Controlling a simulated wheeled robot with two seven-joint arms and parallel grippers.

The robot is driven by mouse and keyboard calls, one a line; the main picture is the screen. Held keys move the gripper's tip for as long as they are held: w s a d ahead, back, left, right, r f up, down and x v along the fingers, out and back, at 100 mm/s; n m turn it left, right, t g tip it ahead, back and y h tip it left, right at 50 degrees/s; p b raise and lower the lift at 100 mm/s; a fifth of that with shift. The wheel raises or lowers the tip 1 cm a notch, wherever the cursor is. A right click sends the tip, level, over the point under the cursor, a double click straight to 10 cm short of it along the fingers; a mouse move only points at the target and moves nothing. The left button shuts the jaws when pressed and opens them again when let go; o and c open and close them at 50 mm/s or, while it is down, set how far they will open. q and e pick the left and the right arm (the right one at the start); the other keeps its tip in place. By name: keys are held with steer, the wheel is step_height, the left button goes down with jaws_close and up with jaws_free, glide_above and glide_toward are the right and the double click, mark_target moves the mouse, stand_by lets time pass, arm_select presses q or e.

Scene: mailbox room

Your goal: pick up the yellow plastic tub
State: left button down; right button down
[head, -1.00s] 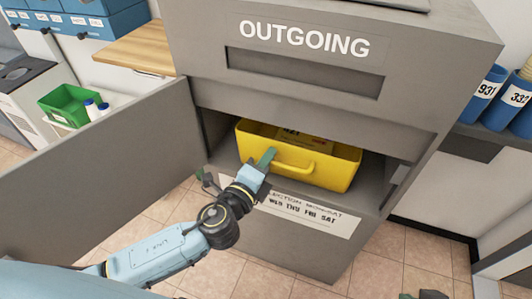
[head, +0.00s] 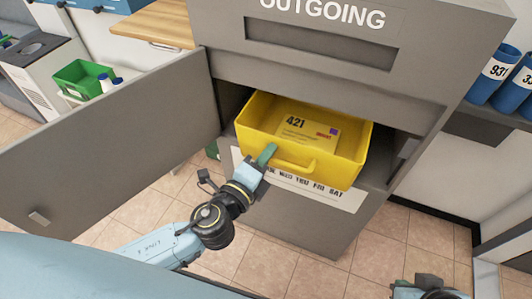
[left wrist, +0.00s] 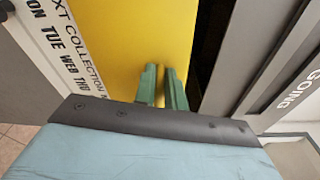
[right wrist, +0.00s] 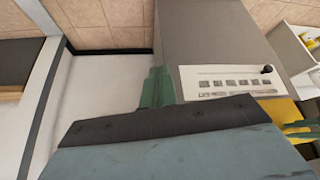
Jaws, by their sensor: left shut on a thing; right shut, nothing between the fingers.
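The yellow plastic tub (head: 343,172) sticks partly out of the open compartment under the OUTGOING slot in the head view. Its back part is still inside, and a yellow parcel (head: 308,130) marked 421 lies in it. My left gripper (head: 268,154) is shut on the tub's front wall, left of its front handle (head: 293,165). The left wrist view shows the left fingers (left wrist: 162,84) against the yellow tub wall (left wrist: 130,40). My right gripper (right wrist: 157,88) is shut and empty; part of it shows at the bottom right of the head view.
The grey cabinet door (head: 110,140) stands open to the left. A white schedule label (head: 335,195) is on the cabinet front below the tub. Blue numbered bins (head: 492,75) stand on a shelf at right. A green crate (head: 82,78) is at left. Tiled floor is clear in front.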

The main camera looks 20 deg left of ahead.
arm_select(q)
steer(key=c, duration=1.4)
jaws_free()
arm_select(e)
steer(key=shift+w+r, duration=0.15)
steer(key=shift+w, duration=0.1)
